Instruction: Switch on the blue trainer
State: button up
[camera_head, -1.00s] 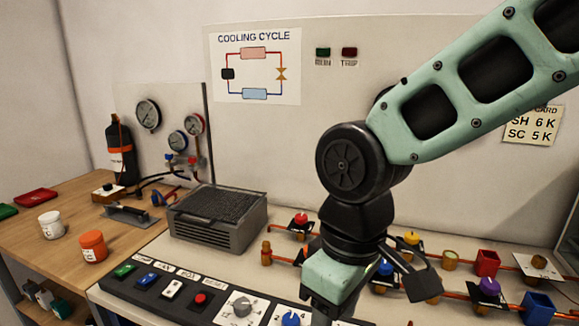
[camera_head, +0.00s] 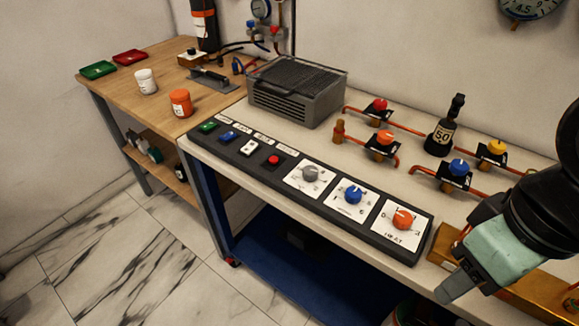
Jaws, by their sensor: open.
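The trainer is a white-topped bench (camera_head: 330,140) on a blue frame (camera_head: 208,200). A dark control strip (camera_head: 265,180) runs along its front edge. From left to right it carries a green rocker (camera_head: 208,126), a blue rocker (camera_head: 228,136), a white switch (camera_head: 248,148), a red button (camera_head: 273,160), a grey knob (camera_head: 310,173), a blue knob (camera_head: 353,194) and an orange knob (camera_head: 402,219). Their small labels are too blurred to read. My gripper (camera_head: 485,280) is open at the lower right, beyond the orange-knob end of the strip. It is apart from every control.
A grey finned unit (camera_head: 297,95) stands behind the strip. A brass-coloured bar (camera_head: 447,244) is beside my gripper. A wooden table (camera_head: 160,75) adjoins left.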

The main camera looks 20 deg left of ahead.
aim_at(230, 135)
jog(key=u, duration=1.25)
jog(key=i+j+u, duration=0.45)
jog(key=i, duration=0.45)
jog(key=j, duration=0.1)
